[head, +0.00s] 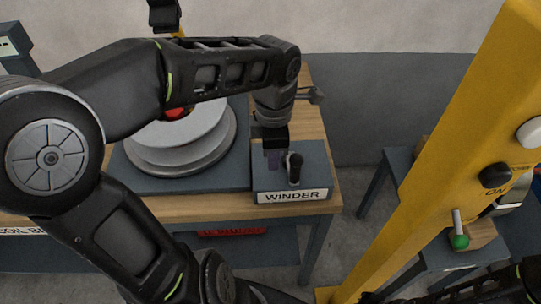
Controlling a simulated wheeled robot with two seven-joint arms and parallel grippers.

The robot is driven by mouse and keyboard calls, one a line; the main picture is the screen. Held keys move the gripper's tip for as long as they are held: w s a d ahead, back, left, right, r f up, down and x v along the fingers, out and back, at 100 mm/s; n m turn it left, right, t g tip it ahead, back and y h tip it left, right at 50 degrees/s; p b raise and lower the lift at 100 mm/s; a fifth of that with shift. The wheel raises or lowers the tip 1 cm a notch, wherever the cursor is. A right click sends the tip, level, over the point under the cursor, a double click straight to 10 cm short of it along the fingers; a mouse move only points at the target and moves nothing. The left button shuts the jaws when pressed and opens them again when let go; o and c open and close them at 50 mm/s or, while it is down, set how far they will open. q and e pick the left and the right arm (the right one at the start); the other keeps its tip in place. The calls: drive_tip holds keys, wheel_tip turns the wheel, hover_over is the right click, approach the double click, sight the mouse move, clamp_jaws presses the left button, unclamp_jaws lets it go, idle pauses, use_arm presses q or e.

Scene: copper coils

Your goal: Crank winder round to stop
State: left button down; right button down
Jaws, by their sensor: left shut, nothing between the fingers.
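The winder (269,182) is a low grey box with a white WINDER label on its front, at the table's right end. A dark upright crank handle (293,168) stands on its top. My left gripper (273,159) points down over the winder, just left of the handle. Its fingers are shut with nothing between them. I cannot tell whether they touch the crank. The gripper and wrist hide part of the winder's top. My right gripper is not in view; only dark arm parts show at the bottom right.
A pale round drum (185,150) stands on a grey plate left of the winder. A yellow post (440,150) with knobs and a green-tipped lever (460,240) rises at right. Small grey stands are behind it. Floor shows between table and post.

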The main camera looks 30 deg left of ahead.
use_arm(q)
drive_tip(key=shift+d+b, duration=0.35)
drive_tip(key=shift+d, duration=0.85)
